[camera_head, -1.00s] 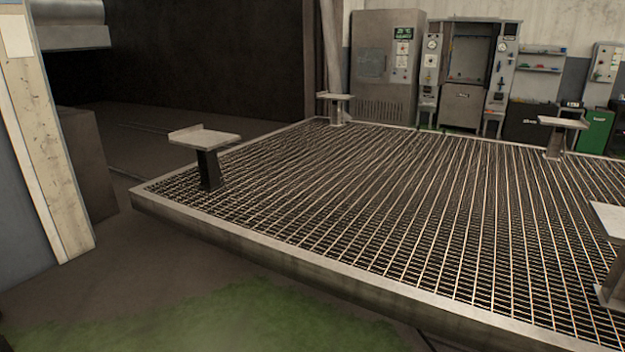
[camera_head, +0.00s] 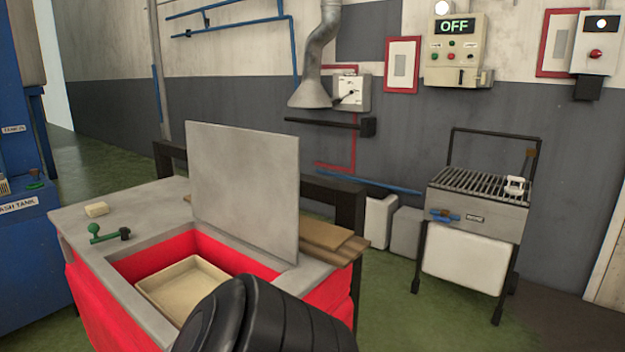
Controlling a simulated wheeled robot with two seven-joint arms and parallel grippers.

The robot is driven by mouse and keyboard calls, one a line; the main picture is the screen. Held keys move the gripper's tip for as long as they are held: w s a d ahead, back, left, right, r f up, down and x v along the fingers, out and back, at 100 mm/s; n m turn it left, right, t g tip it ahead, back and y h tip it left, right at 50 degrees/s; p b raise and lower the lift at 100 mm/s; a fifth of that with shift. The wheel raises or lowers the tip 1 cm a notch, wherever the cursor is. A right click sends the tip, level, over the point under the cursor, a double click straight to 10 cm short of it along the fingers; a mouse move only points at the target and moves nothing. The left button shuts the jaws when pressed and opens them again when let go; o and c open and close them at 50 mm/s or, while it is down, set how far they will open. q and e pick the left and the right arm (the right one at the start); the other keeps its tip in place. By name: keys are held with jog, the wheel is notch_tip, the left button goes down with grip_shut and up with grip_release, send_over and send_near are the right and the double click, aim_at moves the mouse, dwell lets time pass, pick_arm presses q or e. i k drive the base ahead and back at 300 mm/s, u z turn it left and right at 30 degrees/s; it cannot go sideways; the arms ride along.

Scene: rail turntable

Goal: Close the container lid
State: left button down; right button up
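A red container (camera_head: 112,312) with a grey top rim stands in the lower left of the head view. Its grey flat lid (camera_head: 243,185) stands open, about upright, at the back edge of the opening. A shallow beige tray (camera_head: 160,276) lies inside. A black rounded arm part, which looks like mine, comes up from the bottom edge and covers the front right of the container. Neither gripper's fingers show in this view.
Brown boards (camera_head: 325,238) lie behind the lid. A grill-like stand (camera_head: 474,200) is at the right. Green floor is clear between.

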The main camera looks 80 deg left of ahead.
aim_at(245, 182)
jog(key=u, duration=1.35)
jog(key=i, duration=2.85)
jog(key=u, duration=5.7)
jog(key=k, duration=1)
jog(key=z, duration=1.3)
jog(key=i, duration=0.3)
jog(key=u, duration=0.25)
